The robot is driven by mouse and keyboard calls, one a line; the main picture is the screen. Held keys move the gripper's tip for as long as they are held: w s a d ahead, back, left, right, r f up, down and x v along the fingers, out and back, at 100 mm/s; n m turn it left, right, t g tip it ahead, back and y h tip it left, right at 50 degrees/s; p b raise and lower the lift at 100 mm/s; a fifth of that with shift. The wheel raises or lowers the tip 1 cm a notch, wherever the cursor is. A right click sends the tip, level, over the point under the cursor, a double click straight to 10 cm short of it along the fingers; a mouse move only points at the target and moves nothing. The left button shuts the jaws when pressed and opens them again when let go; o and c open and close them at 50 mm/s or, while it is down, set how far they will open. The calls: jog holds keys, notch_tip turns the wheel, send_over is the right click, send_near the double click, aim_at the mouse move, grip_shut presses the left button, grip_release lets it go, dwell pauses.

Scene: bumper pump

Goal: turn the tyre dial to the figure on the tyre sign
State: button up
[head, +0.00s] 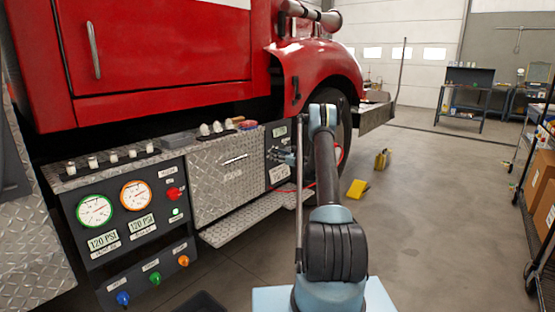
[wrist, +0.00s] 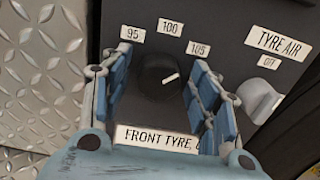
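The tyre dial (wrist: 155,76) is a black knob on a dark panel in the wrist view, with figures 95, 100 and 105 around it. Its white mark points up and right, roughly towards the 105 label (wrist: 199,50). My gripper (wrist: 165,100) is open, its blue-padded fingers on either side of the dial with gaps visible. The FRONT TYRE sign (wrist: 155,138) is below the dial; its right end is hidden by a finger, and I read no figure on it. In the head view my gripper (head: 287,156) is at the small dark panel (head: 272,146); the dial is too small to make out.
A TYRE AIR switch (wrist: 262,101) marked OFF is close to the right finger. Left of the panel are a diamond-plate box (head: 225,180) and a gauge panel (head: 100,250). The truck's front wheel (head: 342,125) is behind my arm. Yellow chocks (head: 357,189) lie on open floor.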

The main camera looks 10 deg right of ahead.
jog(key=c, duration=0.7)
jog(key=shift+c, duration=0.2)
jog(key=shift+n, duration=0.3)
jog(key=shift+s+a+n, duration=0.1)
jog(key=shift+n, duration=4)
jog(key=shift+f, duration=0.1)
jog(key=o, duration=1.1)
jog(key=shift+c, duration=0.2)
